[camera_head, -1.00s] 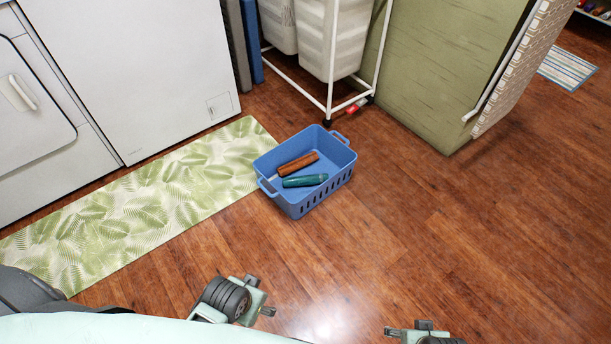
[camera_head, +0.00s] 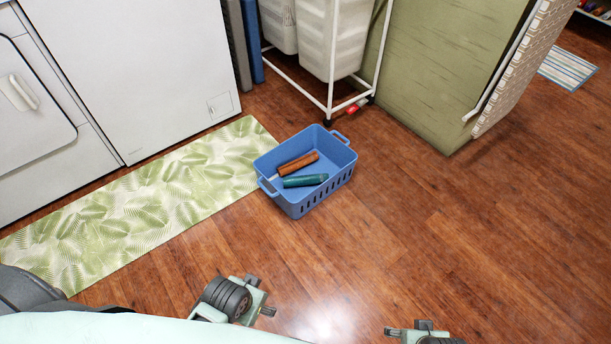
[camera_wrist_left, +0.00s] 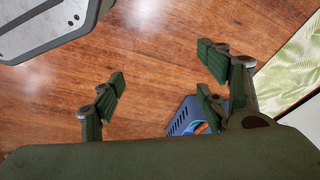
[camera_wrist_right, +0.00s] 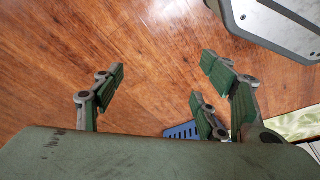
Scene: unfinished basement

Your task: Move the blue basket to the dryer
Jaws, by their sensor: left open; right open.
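The blue basket (camera_head: 318,198) stands upright on the wood floor, its left corner touching or just over the edge of the leaf mat. Inside lie a brown roll-shaped item (camera_head: 298,163) and a dark green one (camera_head: 305,181). White appliances (camera_head: 140,70) stand at the upper left; the left one has a door with a handle. My left gripper (camera_head: 262,298) is at the bottom of the head view, below the basket and apart from it. In the left wrist view (camera_wrist_left: 165,80) its fingers are spread and empty. My right gripper (camera_head: 392,331) is at the bottom edge; in its wrist view (camera_wrist_right: 160,80) it is open and empty.
A green leaf-patterned mat (camera_head: 130,215) lies along the front of the white appliances. A white-framed laundry rack (camera_head: 328,60) and a green cabinet (camera_head: 440,70) stand behind the basket. A small striped rug (camera_head: 567,68) lies at the far right. The floor to the right is clear.

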